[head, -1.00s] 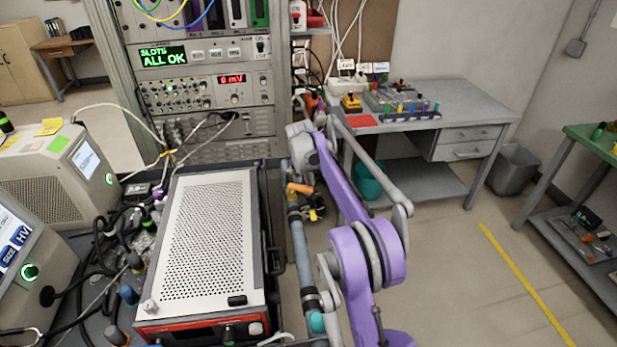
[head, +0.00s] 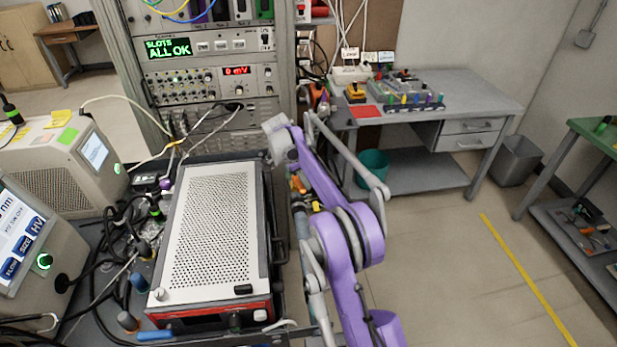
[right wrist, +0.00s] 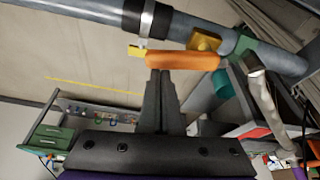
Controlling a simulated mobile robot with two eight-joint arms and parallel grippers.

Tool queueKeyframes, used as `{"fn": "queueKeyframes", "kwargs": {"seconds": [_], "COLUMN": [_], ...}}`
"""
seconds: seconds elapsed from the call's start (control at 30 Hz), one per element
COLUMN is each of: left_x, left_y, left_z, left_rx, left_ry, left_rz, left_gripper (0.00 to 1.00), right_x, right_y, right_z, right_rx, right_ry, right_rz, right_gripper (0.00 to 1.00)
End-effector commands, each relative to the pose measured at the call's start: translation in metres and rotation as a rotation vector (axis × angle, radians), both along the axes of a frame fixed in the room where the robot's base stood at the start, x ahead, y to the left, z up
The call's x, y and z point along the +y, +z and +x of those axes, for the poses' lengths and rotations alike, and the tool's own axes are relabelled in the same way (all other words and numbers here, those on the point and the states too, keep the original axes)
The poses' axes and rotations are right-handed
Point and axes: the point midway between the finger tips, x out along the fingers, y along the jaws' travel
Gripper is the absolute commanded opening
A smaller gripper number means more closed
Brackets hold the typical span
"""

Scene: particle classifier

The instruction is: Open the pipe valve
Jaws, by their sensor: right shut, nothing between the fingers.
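The pipe valve has an orange lever handle (right wrist: 183,61) and a brass-yellow body (right wrist: 204,41) on a grey pipe (right wrist: 185,30) in the right wrist view. The handle lies roughly along the pipe, slightly off its line. My right gripper (right wrist: 160,74) is shut and empty; its dark fingertips are right at the handle's near side, and I cannot tell whether they touch. In the head view the orange handle (head: 297,184) shows small beside my purple right arm, which hides much of the pipe and the gripper. My left gripper is not in view.
A perforated white-topped box (head: 212,230) sits on the cart left of the pipe, with cables and instruments further left. An instrument rack (head: 205,75) stands behind. A grey desk (head: 470,100) and a teal bin (head: 372,168) are back right. Floor at right is open.

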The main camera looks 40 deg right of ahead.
Motion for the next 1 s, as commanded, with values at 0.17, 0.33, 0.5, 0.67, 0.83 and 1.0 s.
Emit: {"fn": "queueKeyframes", "kwargs": {"seconds": [0.17, 0.33, 0.5, 0.67, 0.83, 1.0], "left_x": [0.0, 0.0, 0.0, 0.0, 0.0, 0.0], "left_y": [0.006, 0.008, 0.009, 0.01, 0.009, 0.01], "left_z": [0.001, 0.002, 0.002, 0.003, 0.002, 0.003], "left_rx": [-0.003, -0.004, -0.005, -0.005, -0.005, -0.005], "left_ry": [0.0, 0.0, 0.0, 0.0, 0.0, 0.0], "left_rz": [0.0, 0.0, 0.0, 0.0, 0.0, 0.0], "left_gripper": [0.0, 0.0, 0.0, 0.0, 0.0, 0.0], "right_x": [0.007, 0.011, 0.013, 0.013, 0.013, 0.013], "right_y": [0.001, 0.0, 0.0, 0.0, 0.0, 0.0], "right_z": [0.001, 0.001, 0.002, 0.002, 0.002, 0.002], "right_rx": [-0.001, -0.001, -0.001, 0.0, 0.0, 0.0], "right_ry": [-0.097, -0.093, -0.092, -0.091, -0.091, -0.091], "right_rz": [0.001, 0.001, 0.001, 0.001, 0.001, 0.001], "right_gripper": [0.0, 0.0, 0.0, 0.0, 0.0, 0.0]}}
